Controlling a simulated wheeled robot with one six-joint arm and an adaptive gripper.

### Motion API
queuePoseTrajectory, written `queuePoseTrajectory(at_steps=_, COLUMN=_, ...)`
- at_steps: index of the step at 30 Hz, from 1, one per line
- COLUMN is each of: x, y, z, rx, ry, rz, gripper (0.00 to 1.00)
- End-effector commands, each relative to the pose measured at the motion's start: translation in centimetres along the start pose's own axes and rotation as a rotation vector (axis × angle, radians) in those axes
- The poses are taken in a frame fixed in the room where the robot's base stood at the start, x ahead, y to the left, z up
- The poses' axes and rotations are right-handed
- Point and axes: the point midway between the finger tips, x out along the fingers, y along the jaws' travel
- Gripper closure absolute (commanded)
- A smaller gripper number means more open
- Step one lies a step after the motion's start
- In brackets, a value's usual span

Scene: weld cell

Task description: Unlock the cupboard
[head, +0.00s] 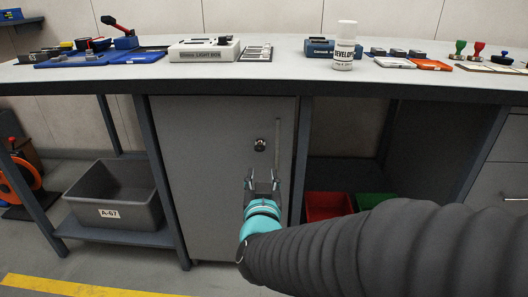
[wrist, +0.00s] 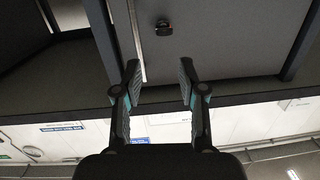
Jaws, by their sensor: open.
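The grey cupboard (head: 205,175) stands under the workbench with its door closed. A dark round lock (head: 260,145) sits high on the door near its right side, beside a thin vertical handle (head: 278,140). In the wrist view the lock (wrist: 163,28) is near the top and the handle (wrist: 137,40) runs just left of it. My gripper (head: 262,182) is open and empty in front of the door, below the lock in the head view. Its two fingers (wrist: 159,80) are spread wide in the wrist view. I cannot tell whether a key sits in the lock.
The benchtop (head: 290,77) carries a light box (head: 204,50), a white developer can (head: 345,47) and several stamps. A grey bin (head: 115,192) stands on the left shelf. Red (head: 326,206) and green (head: 371,201) bins are right of the cupboard. A yellow line (head: 75,287) crosses the floor.

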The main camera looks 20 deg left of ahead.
Motion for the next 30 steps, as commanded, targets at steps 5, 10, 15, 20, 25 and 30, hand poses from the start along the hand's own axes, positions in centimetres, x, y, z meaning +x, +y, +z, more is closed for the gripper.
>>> queuePoseTrajectory(at_steps=5, x=-0.5, y=-1.5, z=0.9, rx=-0.038, ry=0.063, rz=0.042, gripper=0.59)
queuePoseTrajectory(at_steps=10, x=0.1, y=-1.6, z=0.8, rx=-0.045, ry=0.079, rz=0.057, gripper=0.59)
queuePoseTrajectory(at_steps=15, x=2.6, y=-1.3, z=0.6, rx=-0.045, ry=0.079, rz=0.059, gripper=0.59)
queuePoseTrajectory(at_steps=20, x=5.7, y=-1.2, z=0.4, rx=-0.044, ry=0.078, rz=0.058, gripper=0.59)
queuePoseTrajectory(at_steps=25, x=8.8, y=-1.0, z=0.1, rx=-0.044, ry=0.078, rz=0.057, gripper=0.59)
queuePoseTrajectory(at_steps=30, x=11.3, y=-0.9, z=-0.1, rx=-0.044, ry=0.077, rz=0.056, gripper=0.59)
